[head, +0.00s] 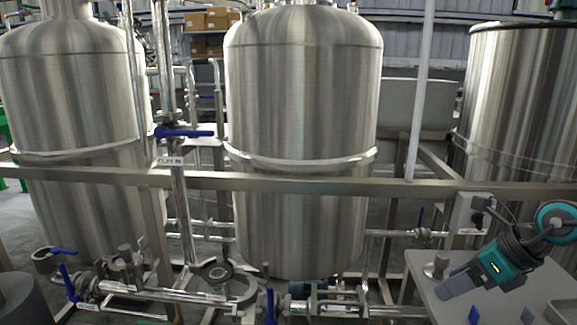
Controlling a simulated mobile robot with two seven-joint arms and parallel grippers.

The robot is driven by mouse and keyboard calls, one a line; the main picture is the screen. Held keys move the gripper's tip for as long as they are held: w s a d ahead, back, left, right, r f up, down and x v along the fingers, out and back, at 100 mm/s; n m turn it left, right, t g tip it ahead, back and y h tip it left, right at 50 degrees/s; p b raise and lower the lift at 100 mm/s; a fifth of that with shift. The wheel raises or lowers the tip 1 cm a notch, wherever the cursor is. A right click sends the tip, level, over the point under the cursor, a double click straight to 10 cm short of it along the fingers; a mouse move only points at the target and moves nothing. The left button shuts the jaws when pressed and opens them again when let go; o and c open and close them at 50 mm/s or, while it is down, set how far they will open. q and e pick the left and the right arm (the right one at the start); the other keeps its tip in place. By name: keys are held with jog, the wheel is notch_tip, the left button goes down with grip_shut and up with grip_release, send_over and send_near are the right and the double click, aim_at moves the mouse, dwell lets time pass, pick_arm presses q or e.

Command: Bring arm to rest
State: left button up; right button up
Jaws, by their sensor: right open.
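My right gripper (447,288) is at the lower right, on a teal and dark arm that comes in from the right edge. Its grey fingers point down and to the left, over a pale grey panel or tabletop (432,311). The jaws are open, and nothing shows between them. Whether the fingertips touch the surface cannot be told. My left gripper is not in view.
Three steel tanks, left (75,100), middle (303,100) and right (520,95), stand behind a horizontal metal rail (310,186). Pipes with blue-handled valves (184,132) run between and below them.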

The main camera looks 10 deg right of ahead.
jog(key=w+a+f+m+t+y, duration=0.1)
jog(key=a+f+m+t+y, duration=0.25)
jog(key=a+m, duration=0.5)
jog(key=a+f+m+t+y, duration=0.3)
jog(key=a+f+m+t, duration=0.1)
jog(key=a+m, duration=0.4)
jog(key=s+a+f+m+g+h+p, duration=0.1)
jog(key=s+f+m+h, duration=0.3)
jog(key=m, duration=0.7)
jog(key=s+a+f+m+g+h, duration=0.1)
jog(key=s+a+f+m+h, duration=0.2)
jog(key=f+m, duration=0.8)
jog(key=s+f+h, duration=0.1)
jog(key=s+h, duration=0.1)
jog(key=s, duration=0.2)
jog(key=shift+s+a+f+p, duration=0.15)
jog(key=shift+s+f+p, duration=0.15)
jog(key=shift+s+p, duration=0.1)
jog(key=shift+w, duration=0.1)
